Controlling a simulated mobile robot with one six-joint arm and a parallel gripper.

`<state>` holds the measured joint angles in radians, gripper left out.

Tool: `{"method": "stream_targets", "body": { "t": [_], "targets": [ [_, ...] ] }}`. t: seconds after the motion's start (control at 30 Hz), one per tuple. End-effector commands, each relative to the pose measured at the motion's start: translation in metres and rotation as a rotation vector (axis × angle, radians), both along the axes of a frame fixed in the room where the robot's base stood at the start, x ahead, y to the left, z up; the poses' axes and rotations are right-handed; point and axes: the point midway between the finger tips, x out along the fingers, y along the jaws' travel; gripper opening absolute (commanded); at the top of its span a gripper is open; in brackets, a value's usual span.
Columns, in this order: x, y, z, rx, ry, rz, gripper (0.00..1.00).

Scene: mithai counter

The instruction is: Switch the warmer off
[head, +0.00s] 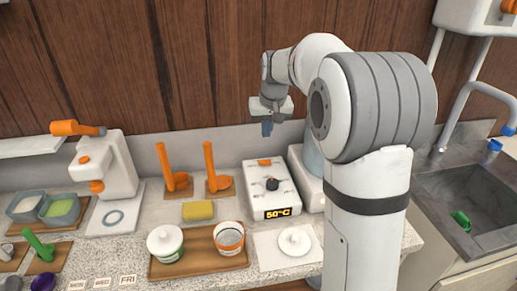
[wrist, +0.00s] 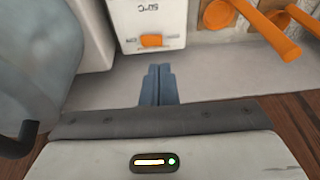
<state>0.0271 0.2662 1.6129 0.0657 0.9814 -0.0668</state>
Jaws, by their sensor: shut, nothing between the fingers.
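The warmer (head: 255,190) is a white box on the counter with a lit display (head: 277,213) reading 50°C. It has a dark knob (head: 272,184) on top and an orange switch (head: 265,162) near its back edge. In the wrist view, the orange switch (wrist: 151,40) shows just beyond my fingertips, near a 50°C marking (wrist: 152,7). My gripper (head: 267,128) is shut and empty, fingers pointing down, above and behind the warmer's back edge. In the wrist view, the closed fingertips (wrist: 157,70) show a small gap to the switch in the picture. Contact is not visible.
A white appliance with a grey-blue vessel (head: 313,155) stands close right of the warmer. Orange ladles (head: 220,183) stand to its left, with a yellow sponge (head: 198,211). A wooden tray (head: 200,267) with two pots and a white lid (head: 295,241) lie in front.

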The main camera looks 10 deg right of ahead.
Motion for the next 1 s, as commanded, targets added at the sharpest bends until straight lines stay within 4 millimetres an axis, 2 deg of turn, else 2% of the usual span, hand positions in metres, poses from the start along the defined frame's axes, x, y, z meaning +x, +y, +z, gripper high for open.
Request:
{"method": "stream_targets", "body": {
  "t": [0.03, 0.17, 0.5, 0.63, 0.77, 1.0],
  "targets": [
    [0.010, -0.001, 0.000, 0.002, 0.000, 0.000, 0.00],
    [0.021, -0.002, -0.001, 0.004, -0.004, 0.000, 0.00],
    [0.022, -0.003, -0.002, 0.003, -0.005, 0.000, 0.00],
    [0.024, -0.002, -0.009, 0.003, -0.004, 0.000, 0.00],
    [0.029, -0.001, -0.028, 0.004, -0.001, -0.001, 0.00],
    [0.043, 0.001, -0.078, 0.004, -0.001, -0.001, 0.00]
  ]
}}
